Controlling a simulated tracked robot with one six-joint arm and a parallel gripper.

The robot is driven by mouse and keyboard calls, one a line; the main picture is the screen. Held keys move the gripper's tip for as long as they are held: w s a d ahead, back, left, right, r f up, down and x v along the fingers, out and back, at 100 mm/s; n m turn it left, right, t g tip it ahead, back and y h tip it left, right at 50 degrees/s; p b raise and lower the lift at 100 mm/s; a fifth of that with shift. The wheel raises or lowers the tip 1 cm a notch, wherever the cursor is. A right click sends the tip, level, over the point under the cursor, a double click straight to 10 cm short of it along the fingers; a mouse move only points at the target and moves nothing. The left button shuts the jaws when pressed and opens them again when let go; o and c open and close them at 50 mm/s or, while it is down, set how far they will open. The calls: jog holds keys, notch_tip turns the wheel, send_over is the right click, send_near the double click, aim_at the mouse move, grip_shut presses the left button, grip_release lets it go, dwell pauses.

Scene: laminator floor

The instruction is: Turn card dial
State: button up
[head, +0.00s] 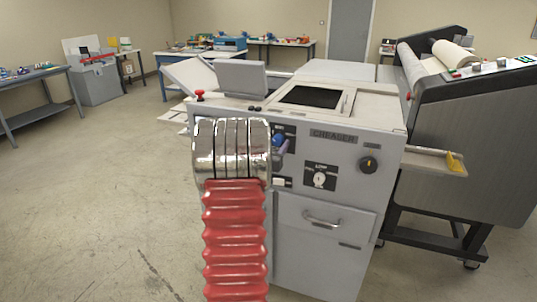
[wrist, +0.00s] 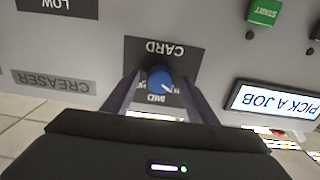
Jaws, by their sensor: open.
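The card dial is a round blue knob (wrist: 157,77) on a dark plate (wrist: 137,50) marked CARD, upside down in the wrist view. A white pointer line on the knob runs toward the lower right there, near the MID label, which is partly covered. My gripper (wrist: 160,84) is open, with one dark finger on each side of the knob. I cannot tell whether either finger touches it. In the head view the blue knob (head: 278,140) shows just right of my chrome and red arm, which hides much of the gripper and plate.
The creaser (head: 325,240) has a black knob (head: 368,164), a white dial (head: 319,179) and a drawer handle (head: 322,218). A green START button (wrist: 264,12) and a lit PICK A JOB screen (wrist: 277,102) are near the gripper. A roller machine (head: 470,140) stands right; floor is free at left.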

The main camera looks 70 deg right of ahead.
jog(key=w+a, duration=0.1)
jog(key=a, duration=1.2)
jog(key=shift+a, duration=0.2)
jog(key=shift+w+f, duration=0.1)
jog(key=shift+w, duration=0.05)
